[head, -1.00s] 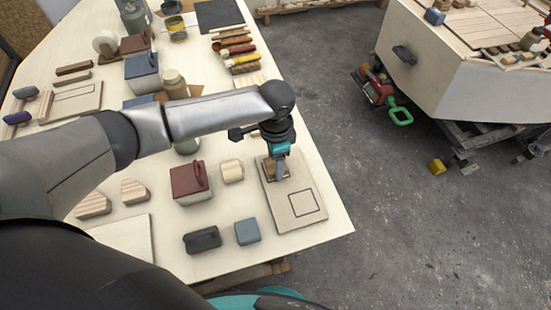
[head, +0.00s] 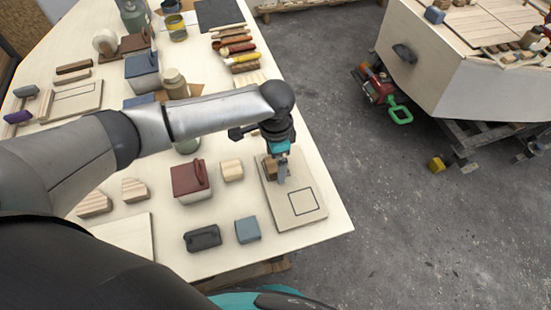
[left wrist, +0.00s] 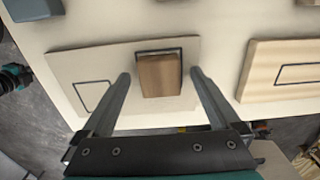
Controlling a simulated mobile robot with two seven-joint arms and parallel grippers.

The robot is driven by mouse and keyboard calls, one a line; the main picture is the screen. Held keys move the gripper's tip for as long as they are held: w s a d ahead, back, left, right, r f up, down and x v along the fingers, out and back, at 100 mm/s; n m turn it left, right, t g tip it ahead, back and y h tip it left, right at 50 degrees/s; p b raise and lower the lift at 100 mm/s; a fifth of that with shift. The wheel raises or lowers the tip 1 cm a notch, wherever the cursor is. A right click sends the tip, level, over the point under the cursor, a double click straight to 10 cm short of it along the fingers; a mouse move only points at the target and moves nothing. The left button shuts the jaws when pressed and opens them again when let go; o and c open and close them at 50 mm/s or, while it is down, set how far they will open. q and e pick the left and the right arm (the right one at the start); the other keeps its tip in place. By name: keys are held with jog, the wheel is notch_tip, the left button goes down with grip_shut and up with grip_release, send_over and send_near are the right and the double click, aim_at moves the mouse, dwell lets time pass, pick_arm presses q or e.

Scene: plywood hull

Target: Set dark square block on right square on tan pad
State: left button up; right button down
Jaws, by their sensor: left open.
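The tan pad (head: 290,218) lies near the right edge of the table. An empty outlined square is on its near part, and it shows at the left in the left wrist view. A brown wooden block (left wrist: 160,75) stands over the pad's other outlined square, whose dark line shows along its edge. In the head view the block (head: 269,168) is partly hidden by my left gripper (head: 282,180). In the left wrist view the open fingers of my left gripper (left wrist: 160,82) are on either side of the block, with gaps visible. My right gripper is not in view.
A blue-grey block (head: 247,230), a dark handled block (head: 202,238), a red lidded box (head: 190,180) and a pale wooden block (head: 232,170) stand left of the pad. Another outlined board (left wrist: 285,72) lies at the right in the wrist view. The table edge is close.

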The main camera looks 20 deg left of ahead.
pick_arm(q)
notch_tip(320, 180, up, 15)
jog(key=p, duration=0.1)
jog(key=shift+r+p, duration=0.15)
jog(key=shift+p, duration=0.2)
dwell(0.6)
